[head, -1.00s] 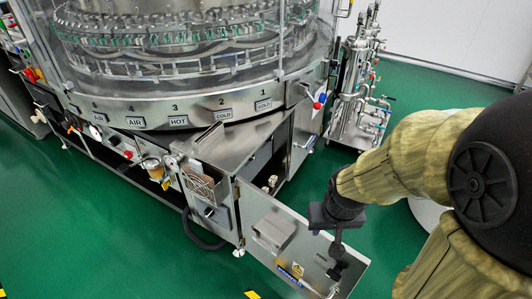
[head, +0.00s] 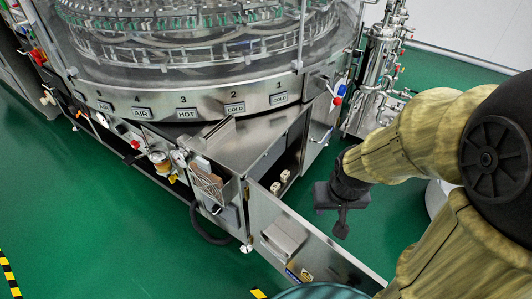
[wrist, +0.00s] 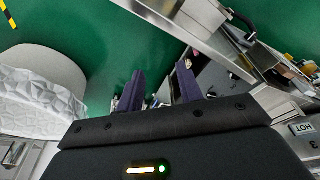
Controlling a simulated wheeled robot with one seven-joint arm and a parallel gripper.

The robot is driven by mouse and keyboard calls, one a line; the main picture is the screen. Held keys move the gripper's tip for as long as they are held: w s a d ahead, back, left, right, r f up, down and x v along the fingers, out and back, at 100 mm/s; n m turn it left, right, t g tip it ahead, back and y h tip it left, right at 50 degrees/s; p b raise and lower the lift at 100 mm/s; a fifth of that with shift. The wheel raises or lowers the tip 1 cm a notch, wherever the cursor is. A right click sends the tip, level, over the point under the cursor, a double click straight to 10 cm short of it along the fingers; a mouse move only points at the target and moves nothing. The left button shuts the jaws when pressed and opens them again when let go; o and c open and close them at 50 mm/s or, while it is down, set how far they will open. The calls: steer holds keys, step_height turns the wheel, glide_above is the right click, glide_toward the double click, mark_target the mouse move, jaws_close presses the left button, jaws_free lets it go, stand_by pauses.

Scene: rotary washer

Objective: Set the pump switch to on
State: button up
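I cannot make out the pump switch for certain in either view. An open metal cabinet door (head: 335,262) swings out from the washer in the head view. Behind it, small pale fittings (head: 281,182) show in the dark cabinet opening (head: 294,157). My gripper (head: 341,230) is to the right of the opening, on the far side of the door, over green floor in the picture. In the wrist view my gripper (wrist: 159,85) has two dark fingers apart with nothing held between them. Metal parts of the washer show beyond and to the right of the fingers.
The rotary washer (head: 205,107) fills the upper left, with labels for air, hot and cold. A piping stand (head: 375,75) stands behind my arm. A white round object (wrist: 40,85) is left in the wrist view.

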steer(key=o, duration=0.4)
steer(key=shift+w, duration=0.2)
steer(key=shift+o, duration=0.2)
steer(key=w+d+f+n+t+y+p, duration=0.15)
steer(key=w+f+n+t, duration=0.25)
steer(key=w, duration=1.2)
steer(key=w+d+f+n+t+y, duration=0.2)
steer(key=w+f+n+t, duration=0.1)
steer(key=w, duration=1.2)
steer(key=w+a+f+n+t+y, duration=0.1)
steer(key=w+a+f+n+y, duration=0.15)
steer(key=w+f+y, duration=0.35)
steer(key=s+f+n+g+y+p, duration=0.1)
steer(key=s+f+n+y, duration=0.4)
steer(key=s+f, duration=0.3)
steer(key=shift+f+g+y, duration=0.3)
steer(key=shift+f+y, duration=0.2)
steer(key=shift+y, duration=0.05)
steer(key=shift+a, duration=0.15)
